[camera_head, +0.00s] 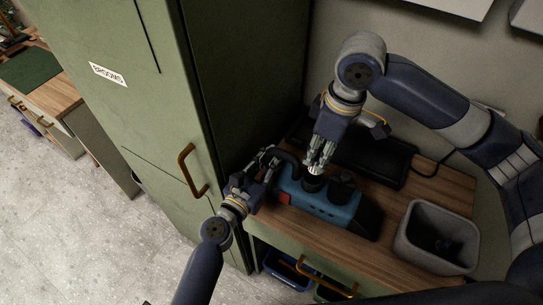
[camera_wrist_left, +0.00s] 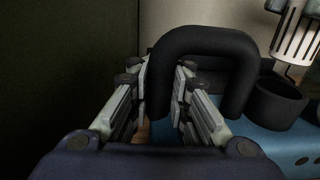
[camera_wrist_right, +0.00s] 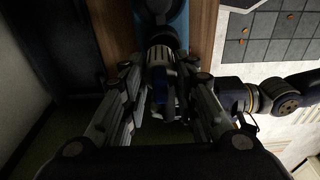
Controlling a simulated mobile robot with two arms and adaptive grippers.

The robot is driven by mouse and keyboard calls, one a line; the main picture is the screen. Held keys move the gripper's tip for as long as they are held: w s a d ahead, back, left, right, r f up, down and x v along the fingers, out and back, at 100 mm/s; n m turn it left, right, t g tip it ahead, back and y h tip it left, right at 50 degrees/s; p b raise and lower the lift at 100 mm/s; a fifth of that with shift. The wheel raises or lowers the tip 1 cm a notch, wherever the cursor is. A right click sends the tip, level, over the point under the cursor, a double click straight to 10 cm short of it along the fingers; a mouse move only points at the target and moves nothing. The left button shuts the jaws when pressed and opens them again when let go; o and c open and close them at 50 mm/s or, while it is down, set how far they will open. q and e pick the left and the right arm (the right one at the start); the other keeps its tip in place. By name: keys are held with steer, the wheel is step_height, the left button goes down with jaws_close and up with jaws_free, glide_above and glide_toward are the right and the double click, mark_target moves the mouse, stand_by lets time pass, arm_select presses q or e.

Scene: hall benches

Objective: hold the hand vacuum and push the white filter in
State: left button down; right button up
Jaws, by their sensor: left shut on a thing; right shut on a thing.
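The blue hand vacuum (camera_head: 322,206) lies on the wooden bench top. Its black arched handle (camera_wrist_left: 210,42) is at the jaws of my left gripper (camera_wrist_left: 157,92), which is shut on it; that gripper also shows in the head view (camera_head: 267,168). The ribbed white filter (camera_wrist_left: 298,34) is above the vacuum's dark round socket (camera_wrist_left: 279,103), with a small gap visible in the left wrist view. My right gripper (camera_head: 318,160) is shut on the filter from above. The filter also shows between its fingers in the right wrist view (camera_wrist_right: 161,55).
A tall green cabinet (camera_head: 130,90) labelled BROOMS stands close to the left of the bench. A grey bin (camera_head: 408,238) with something dark inside stands at the bench's right. A black tray (camera_head: 393,170) lies behind the vacuum. A drawer handle (camera_head: 325,275) sticks out in front.

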steer(key=shift+f, duration=0.15)
arm_select(q)
steer(key=shift+f, duration=0.1)
arm_select(e)
steer(key=shift+s+a+f, duration=0.1)
steer(key=shift+s+f, duration=0.05)
steer(key=shift+f, duration=2.55)
steer(key=o, duration=1)
steer(key=shift+c, duration=0.2)
steer(key=r, duration=0.8)
steer(key=d+r, duration=0.1)
steer(key=r, duration=0.2)
steer(key=shift+s+r, duration=0.35)
steer(key=shift+r, duration=0.05)
